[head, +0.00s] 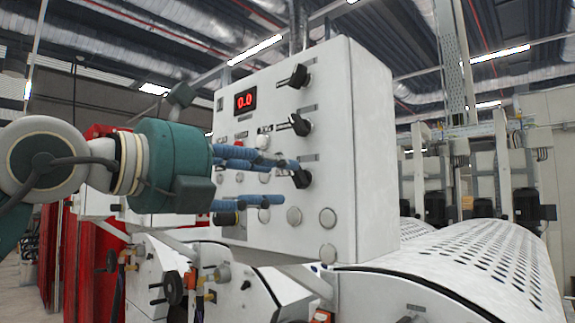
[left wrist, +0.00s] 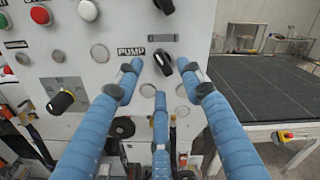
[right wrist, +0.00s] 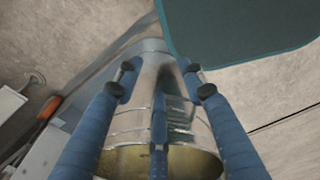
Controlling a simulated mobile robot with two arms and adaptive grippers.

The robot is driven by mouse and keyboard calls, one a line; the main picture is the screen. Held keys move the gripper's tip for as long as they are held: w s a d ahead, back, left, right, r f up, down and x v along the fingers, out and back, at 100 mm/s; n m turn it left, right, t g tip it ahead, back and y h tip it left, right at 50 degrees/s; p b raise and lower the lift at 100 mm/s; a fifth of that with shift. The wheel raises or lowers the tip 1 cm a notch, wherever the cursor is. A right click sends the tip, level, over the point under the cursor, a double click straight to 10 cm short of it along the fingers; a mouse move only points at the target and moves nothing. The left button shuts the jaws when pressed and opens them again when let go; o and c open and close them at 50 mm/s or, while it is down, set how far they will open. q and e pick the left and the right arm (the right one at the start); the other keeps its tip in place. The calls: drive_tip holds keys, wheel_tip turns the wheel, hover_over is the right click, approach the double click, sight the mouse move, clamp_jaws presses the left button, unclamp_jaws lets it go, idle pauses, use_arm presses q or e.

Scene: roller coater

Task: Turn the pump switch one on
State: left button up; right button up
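The white control panel (head: 335,215) stands at the centre of the head view. A black rotary knob (head: 302,178), the lowest of three at its right side, also shows in the left wrist view (left wrist: 162,62), beside the "PUMP" label (left wrist: 131,51). It is tilted, upper left to lower right. My left gripper (head: 283,182) is open, its blue fingers pointing at the panel. In the left wrist view the knob lies between the two upper fingertips; contact cannot be told. My right gripper (right wrist: 160,75) is open, fingers spread, and shows only in the right wrist view.
Two more black knobs (head: 299,76) (head: 299,125) sit above. A red display (head: 246,100) reads 0.0. A black-and-yellow knob (left wrist: 62,102) and several round buttons are nearby. Perforated covers (head: 480,262) lie right. A metal container (right wrist: 160,105) shows behind my right fingers.

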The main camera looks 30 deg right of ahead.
sight(292, 179)
use_arm(q)
drive_tip(key=p+x, duration=0.1)
drive_tip(key=x, duration=0.3)
drive_tip(key=shift+s+r+p, duration=0.1)
drive_tip(key=shift+r+p, duration=0.05)
drive_tip(key=shift+p, duration=0.15)
drive_tip(key=shift+w+d, duration=0.2)
drive_tip(key=shift+d, duration=0.05)
drive_tip(key=shift+c, duration=0.3)
clamp_jaws()
